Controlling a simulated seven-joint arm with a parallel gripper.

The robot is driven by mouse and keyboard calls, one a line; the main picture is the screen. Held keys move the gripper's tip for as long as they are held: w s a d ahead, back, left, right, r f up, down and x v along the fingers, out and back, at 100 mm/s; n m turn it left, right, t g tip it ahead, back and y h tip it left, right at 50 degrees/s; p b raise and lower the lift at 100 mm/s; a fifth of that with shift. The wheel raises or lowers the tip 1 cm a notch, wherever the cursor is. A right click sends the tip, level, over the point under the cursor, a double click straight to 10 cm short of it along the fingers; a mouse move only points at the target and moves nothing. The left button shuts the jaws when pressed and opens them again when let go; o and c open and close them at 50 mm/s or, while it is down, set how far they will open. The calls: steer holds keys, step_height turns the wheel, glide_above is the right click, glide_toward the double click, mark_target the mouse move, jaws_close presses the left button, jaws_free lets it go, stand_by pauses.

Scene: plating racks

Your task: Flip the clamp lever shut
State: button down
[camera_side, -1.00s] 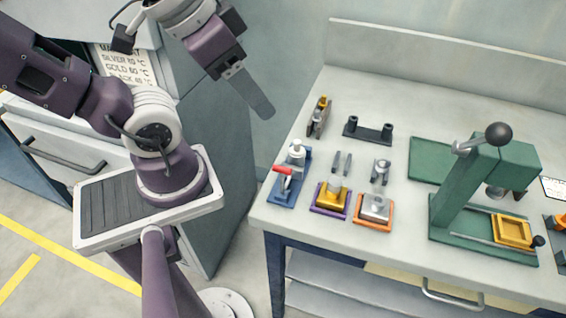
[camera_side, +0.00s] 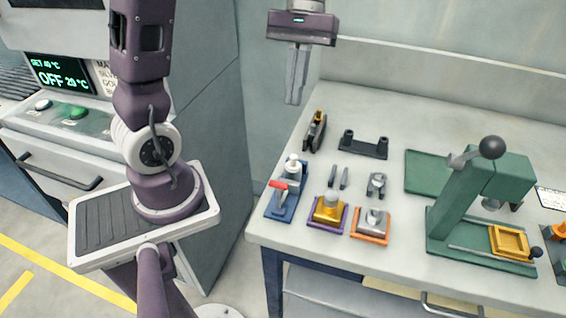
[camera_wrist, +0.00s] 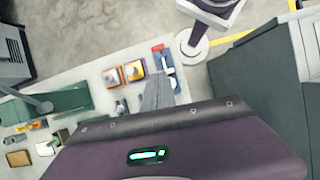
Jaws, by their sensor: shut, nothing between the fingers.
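The toggle clamp (camera_side: 287,194) has a blue base, a white-topped post and a lever with a red grip (camera_side: 279,184). It stands at the left front of the bench. Its lever lies low, with the red grip toward the bench's left edge. The clamp also shows in the wrist view (camera_wrist: 170,72), partly behind my fingers. My gripper (camera_side: 292,101) hangs high above the clamp's level, near the bench's back left side, pointing down. Its fingers are together and empty, apart from the clamp. They also show in the wrist view (camera_wrist: 156,88).
A gold piece on a purple base (camera_side: 328,212) and a silver piece on an orange base (camera_side: 371,223) stand right of the clamp. A black two-post rack (camera_side: 364,144) is behind. A green press (camera_side: 480,205) stands at the right. A cabinet is left of the bench.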

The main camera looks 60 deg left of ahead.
steer(key=shift+w+a+f+n+g+h, duration=0.4)
steer(key=shift+w+a+f+n, duration=0.15)
steer(key=shift+f, duration=0.1)
glide_toward(280, 183)
step_height(280, 183, down, 4)
steer(key=shift+s+d+f, duration=0.75)
steer(key=shift+s+f, duration=0.15)
steer(key=shift+f, duration=0.2)
steer(key=shift+s+d+r+t+y, duration=0.1)
steer(key=shift+s+d+t+y, duration=0.15)
steer(key=shift+t+y, duration=0.05)
steer(key=shift+s+d, duration=0.2)
steer(key=shift+s, duration=0.05)
